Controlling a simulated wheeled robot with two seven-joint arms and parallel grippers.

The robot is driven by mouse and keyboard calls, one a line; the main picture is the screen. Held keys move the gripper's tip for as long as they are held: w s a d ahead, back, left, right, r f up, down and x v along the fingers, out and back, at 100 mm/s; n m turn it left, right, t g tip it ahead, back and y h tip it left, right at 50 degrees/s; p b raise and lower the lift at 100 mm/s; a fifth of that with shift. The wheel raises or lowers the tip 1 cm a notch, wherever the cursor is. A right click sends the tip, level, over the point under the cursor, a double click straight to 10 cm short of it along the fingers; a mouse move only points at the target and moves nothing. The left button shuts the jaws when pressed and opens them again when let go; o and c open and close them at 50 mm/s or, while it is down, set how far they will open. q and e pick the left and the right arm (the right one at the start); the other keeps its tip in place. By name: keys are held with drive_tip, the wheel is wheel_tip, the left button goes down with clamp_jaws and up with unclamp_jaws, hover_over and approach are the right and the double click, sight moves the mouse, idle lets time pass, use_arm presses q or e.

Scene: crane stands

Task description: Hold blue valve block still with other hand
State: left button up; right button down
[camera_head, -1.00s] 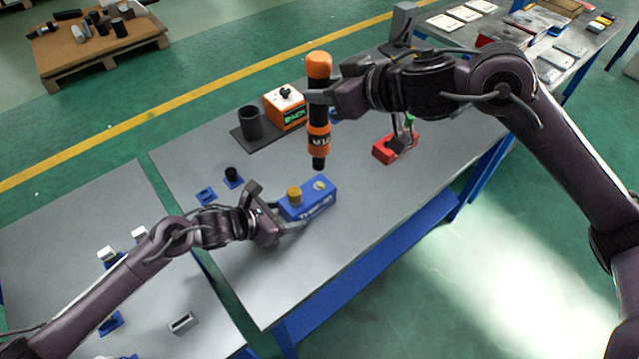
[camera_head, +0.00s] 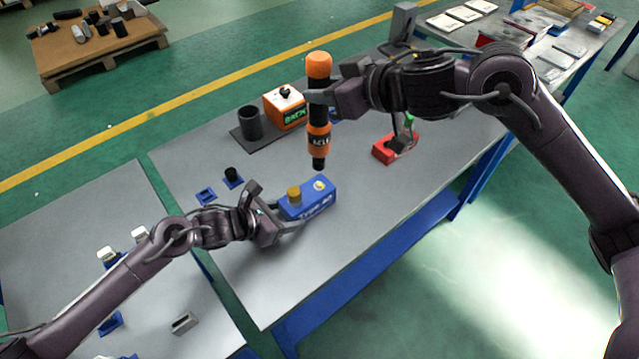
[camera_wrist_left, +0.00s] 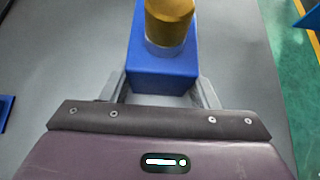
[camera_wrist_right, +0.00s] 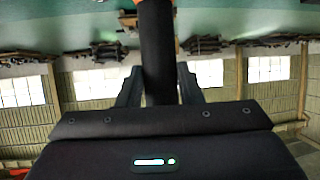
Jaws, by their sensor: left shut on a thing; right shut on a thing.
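The blue valve block (camera_head: 309,206) lies on the grey table with a brass cylinder (camera_head: 294,196) standing on its near left part and a pale round spot on its top at right. My left gripper (camera_head: 278,218) is shut on the block's left end. The left wrist view shows its fingers on both sides of the blue block (camera_wrist_left: 162,78) below the brass cylinder (camera_wrist_left: 170,22). My right gripper (camera_head: 318,97) is shut on an upright orange-and-black tool (camera_head: 319,135), whose tip hangs above the block, apart from it. The right wrist view shows the tool's black shaft (camera_wrist_right: 157,55) between the fingers.
An orange box (camera_head: 286,107) and a black cup (camera_head: 250,122) stand on a dark mat behind. A red block (camera_head: 385,151) lies to the right. Small blue holders (camera_head: 206,196) lie at left. The table front is clear.

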sight(326, 114)
drive_tip(key=shift+r, duration=0.1)
drive_tip(key=shift+m+t+h, duration=0.3)
drive_tip(key=shift+m+h, duration=0.1)
drive_tip(key=shift+f, duration=2.3)
drive_tip(key=shift+s+f, duration=0.2)
drive_tip(key=shift+f, duration=1.05)
idle(2.7)
drive_tip(key=shift+w+r, duration=0.1)
drive_tip(key=shift+r, duration=2.8)
